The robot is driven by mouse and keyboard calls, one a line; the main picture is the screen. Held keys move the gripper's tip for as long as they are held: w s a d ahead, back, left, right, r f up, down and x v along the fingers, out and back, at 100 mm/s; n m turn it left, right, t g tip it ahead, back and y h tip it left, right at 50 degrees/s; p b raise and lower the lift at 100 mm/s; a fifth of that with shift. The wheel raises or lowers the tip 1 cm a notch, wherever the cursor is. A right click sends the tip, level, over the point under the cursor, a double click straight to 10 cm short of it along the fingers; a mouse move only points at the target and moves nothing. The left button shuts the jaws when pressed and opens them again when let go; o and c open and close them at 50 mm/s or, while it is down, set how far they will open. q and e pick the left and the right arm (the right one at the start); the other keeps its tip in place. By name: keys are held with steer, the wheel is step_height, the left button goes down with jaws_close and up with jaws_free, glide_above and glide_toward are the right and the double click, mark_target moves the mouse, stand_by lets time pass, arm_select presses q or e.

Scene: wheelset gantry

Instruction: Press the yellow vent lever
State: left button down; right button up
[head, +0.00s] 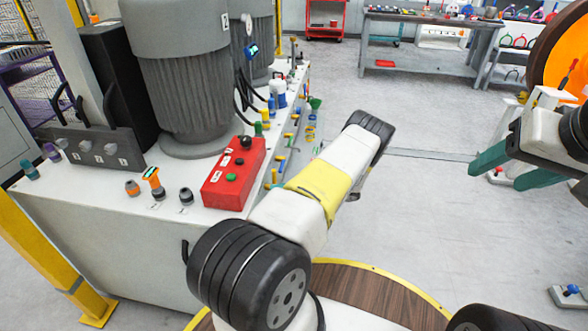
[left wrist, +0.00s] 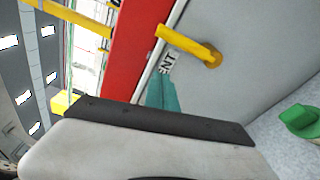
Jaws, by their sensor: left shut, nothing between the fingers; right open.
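The yellow vent lever (left wrist: 190,45) shows in the left wrist view, fixed to a grey panel beside a label of which "ENT" is readable. In the head view my left arm hides those fingers, and I cannot tell the vent lever apart there. My right gripper (head: 498,176) is open and empty at the right, away from the machine.
The white machine bench (head: 110,240) carries a grey motor (head: 182,80) and a red button box (head: 234,172). Several coloured valves line its right side. A green knob (left wrist: 300,120) shows at the right of the left wrist view. Open floor (head: 430,215) lies between my arms.

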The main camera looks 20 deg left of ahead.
arm_select(q)
steer(key=v, duration=0.8)
steer(key=shift+w+d+f, duration=0.15)
steer(key=shift+d+f, duration=0.05)
steer(key=s+d+r+n+t+h, duration=0.25)
steer(key=r+n+h, duration=0.45)
steer(key=r, duration=0.6)
steer(key=s+d+r+n+t+h, duration=0.1)
steer(key=s+r+n+h, duration=0.35)
steer(key=r+n, duration=0.55)
steer(key=s+d+r+n+t+h, duration=0.3)
steer(key=s+d+r+n+t, duration=0.1)
steer(key=s+r, duration=0.4)
steer(key=s+d+r+n+t+h, duration=0.4)
steer(key=s+d+r+n+t, duration=0.1)
steer(key=s+r+n, duration=0.2)
steer(key=shift+s+d+r+n, duration=0.35)
steer(key=shift+s+r, duration=0.5)
steer(key=shift+s, duration=0.3)
